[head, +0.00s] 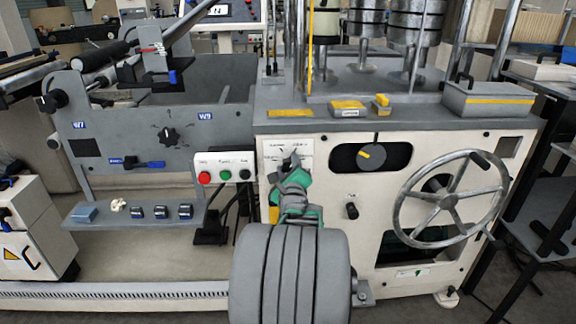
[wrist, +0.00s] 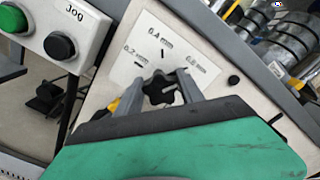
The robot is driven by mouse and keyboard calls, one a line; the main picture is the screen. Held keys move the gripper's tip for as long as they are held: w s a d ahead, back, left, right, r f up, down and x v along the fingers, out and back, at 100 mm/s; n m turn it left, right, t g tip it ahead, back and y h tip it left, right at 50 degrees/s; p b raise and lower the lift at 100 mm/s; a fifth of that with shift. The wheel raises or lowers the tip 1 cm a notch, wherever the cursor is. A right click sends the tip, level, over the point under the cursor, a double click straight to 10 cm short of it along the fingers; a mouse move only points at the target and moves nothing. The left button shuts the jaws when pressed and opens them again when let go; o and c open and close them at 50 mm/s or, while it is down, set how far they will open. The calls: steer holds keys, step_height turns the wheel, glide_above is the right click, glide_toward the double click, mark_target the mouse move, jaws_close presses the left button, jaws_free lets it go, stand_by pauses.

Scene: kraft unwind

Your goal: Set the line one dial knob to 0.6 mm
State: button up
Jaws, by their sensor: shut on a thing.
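The line one dial knob (wrist: 159,88) is a small dark lobed knob on a white scale plate (wrist: 150,50) printed 0.2 mm, 0.4 mm and 0.6 mm, each with a tick mark. My gripper (wrist: 162,94) has one grey finger on each side of the knob and is shut on it. Which mark the knob points to I cannot tell, as the fingers cover its lower part. In the head view my gripper (head: 290,170) reaches the plate on the cream machine front (head: 400,125), hiding most of the knob.
Left of the knob is a button box (head: 224,168) with red, green and black buttons. To the right are a black oval recess with a dial (head: 371,156), a small black knob (head: 352,210) and a large handwheel (head: 450,200). A grey ledge (head: 420,112) runs above.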

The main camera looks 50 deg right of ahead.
steer(key=shift+f, duration=0.1)
stand_by(0.4)
steer(key=o, duration=1.4)
steer(key=p+v, duration=0.1)
steer(key=v, duration=0.7)
steer(key=shift+d, duration=0.1)
